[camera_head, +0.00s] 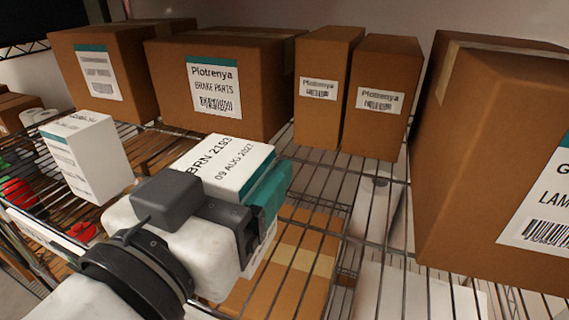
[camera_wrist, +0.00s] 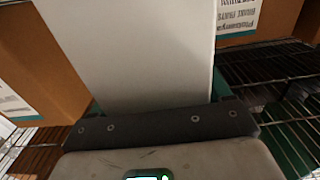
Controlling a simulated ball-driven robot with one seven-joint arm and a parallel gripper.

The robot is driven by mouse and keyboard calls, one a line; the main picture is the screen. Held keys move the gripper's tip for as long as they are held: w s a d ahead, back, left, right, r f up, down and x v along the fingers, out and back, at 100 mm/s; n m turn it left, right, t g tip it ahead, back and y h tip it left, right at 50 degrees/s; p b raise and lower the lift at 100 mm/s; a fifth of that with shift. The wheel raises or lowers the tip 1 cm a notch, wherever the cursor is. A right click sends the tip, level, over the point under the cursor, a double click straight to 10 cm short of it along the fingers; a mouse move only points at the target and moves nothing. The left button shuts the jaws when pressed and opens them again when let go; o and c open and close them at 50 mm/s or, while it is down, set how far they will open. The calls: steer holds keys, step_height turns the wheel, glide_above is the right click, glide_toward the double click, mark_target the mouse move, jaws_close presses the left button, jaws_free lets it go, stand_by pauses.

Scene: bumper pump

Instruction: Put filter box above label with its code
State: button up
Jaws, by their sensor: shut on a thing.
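My gripper (camera_head: 243,212) is shut on a white and teal filter box (camera_head: 228,164) and holds it over the wire shelf (camera_head: 385,200). The box's upward face reads "BRN 2193" and "09 AUG 2027". In the wrist view the box (camera_wrist: 140,50) is a blank pale face rising from my gripper (camera_wrist: 165,125). Another white box (camera_head: 85,155) with a teal stripe stands upright on the shelf at left. A white strip (camera_head: 40,238) runs along the shelf's front edge at left; its code is not readable. My arm hides the edge further right.
Large brown cartons (camera_head: 105,75) and (camera_head: 222,85) stand at the back left. Two narrow cartons (camera_head: 325,85) and (camera_head: 383,95) stand at the back middle. A big carton (camera_head: 490,140) fills the right. Bare wire shows between them. Red items (camera_head: 18,192) lie at far left.

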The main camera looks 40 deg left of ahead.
steer(key=shift+f, duration=0.9)
steer(key=shift+f, duration=0.1)
steer(key=shift+f, duration=0.1)
steer(key=o, duration=1.5)
steer(key=shift+s+r, duration=0.1)
steer(key=shift+r, duration=0.15)
steer(key=b+v, duration=0.1)
steer(key=v, duration=1)
steer(key=shift+s+f+b, duration=0.1)
steer(key=shift+s+b, duration=0.25)
steer(key=shift+s, duration=0.05)
